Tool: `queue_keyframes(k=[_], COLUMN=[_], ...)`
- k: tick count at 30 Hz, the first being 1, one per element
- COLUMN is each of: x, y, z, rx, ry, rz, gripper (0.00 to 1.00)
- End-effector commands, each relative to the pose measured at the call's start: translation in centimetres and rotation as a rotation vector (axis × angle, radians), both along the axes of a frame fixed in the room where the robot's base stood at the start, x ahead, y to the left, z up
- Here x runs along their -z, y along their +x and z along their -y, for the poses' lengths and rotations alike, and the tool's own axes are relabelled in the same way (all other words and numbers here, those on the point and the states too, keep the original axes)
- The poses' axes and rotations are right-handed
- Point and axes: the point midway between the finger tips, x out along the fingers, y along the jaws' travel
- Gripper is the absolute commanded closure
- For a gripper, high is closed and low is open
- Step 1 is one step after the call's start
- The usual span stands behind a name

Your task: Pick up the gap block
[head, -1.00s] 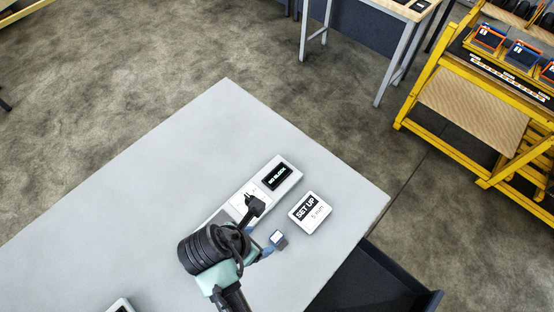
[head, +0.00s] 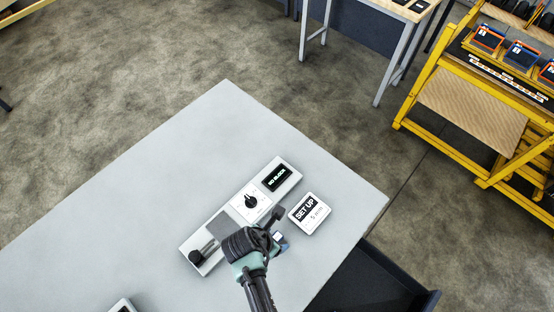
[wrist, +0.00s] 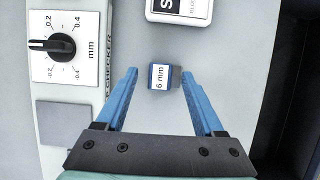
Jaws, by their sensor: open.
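The gap block (wrist: 160,77) is a small block with a blue cap, a white "6 mm" label and a grey metal end. It lies on the grey table, and in the head view (head: 279,237) it shows just beside my gripper, partly covered by it. In the wrist view my gripper (wrist: 159,75) has its two blue fingers spread, one on each side of the block, with a gap on both sides. Nothing is held. I cannot tell the exact height of the fingertips above the table.
A checker device (head: 222,224) with a dial and a "NO BLOCK" display (head: 277,178) lies left of the block. A white "SET UP" sign (head: 310,213) stands close beyond it. The table edge and a dark bin (head: 385,285) are to the right.

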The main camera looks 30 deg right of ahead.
Motion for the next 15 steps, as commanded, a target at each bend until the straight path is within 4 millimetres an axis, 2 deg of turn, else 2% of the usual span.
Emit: queue_keyframes(k=[9,15], x=[0.40,0.40], y=[0.08,0.07], z=[0.16,0.15], rx=[0.001,0.001], ry=[0.000,0.000], rz=[0.001,0.000], gripper=[0.30,0.66])
